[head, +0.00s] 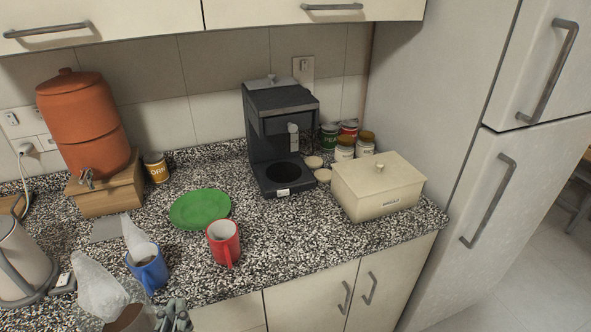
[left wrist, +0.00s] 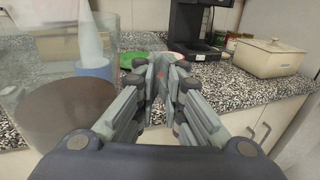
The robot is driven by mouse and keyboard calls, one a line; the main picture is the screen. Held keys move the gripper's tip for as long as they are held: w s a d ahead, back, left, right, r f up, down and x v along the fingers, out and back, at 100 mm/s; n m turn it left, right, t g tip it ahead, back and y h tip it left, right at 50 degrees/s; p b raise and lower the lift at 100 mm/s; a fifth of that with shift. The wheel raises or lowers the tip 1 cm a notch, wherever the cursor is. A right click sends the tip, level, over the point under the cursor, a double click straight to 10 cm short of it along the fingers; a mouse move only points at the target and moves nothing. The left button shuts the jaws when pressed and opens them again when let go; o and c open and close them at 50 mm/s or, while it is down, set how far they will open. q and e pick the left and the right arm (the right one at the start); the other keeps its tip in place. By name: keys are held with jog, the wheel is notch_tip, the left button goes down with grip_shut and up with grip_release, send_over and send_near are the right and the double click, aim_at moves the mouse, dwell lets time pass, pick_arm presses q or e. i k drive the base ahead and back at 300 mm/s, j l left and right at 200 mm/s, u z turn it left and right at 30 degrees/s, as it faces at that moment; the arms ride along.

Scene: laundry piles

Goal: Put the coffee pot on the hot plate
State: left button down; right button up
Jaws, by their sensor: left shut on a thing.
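The coffee pot is clear glass with dark brown coffee in it, at the bottom left of the head view (head: 130,318). It fills the left of the left wrist view (left wrist: 62,105). My left gripper (head: 174,312) is at the pot's right side, its fingers (left wrist: 165,72) closed together. It is shut on the pot, apparently by the handle, which the fingers hide. The black coffee maker (head: 268,118) stands at the back of the counter. Its round hot plate (head: 283,172) is bare, to the right of and beyond the pot. My right gripper is out of view.
A red mug (head: 224,242), green plate (head: 200,209) and blue mug (head: 148,268) with a white cone-shaped thing stand between pot and machine. A cream box (head: 377,187) and jars (head: 345,148) flank the machine's right. A kettle (head: 22,258) stands left.

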aim_at(289, 172)
jog(key=i+l+z, duration=0.4)
jog(key=i+l, duration=0.15)
jog(key=i, duration=0.15)
jog(key=i+j+z, duration=0.25)
jog(key=i, duration=0.2)
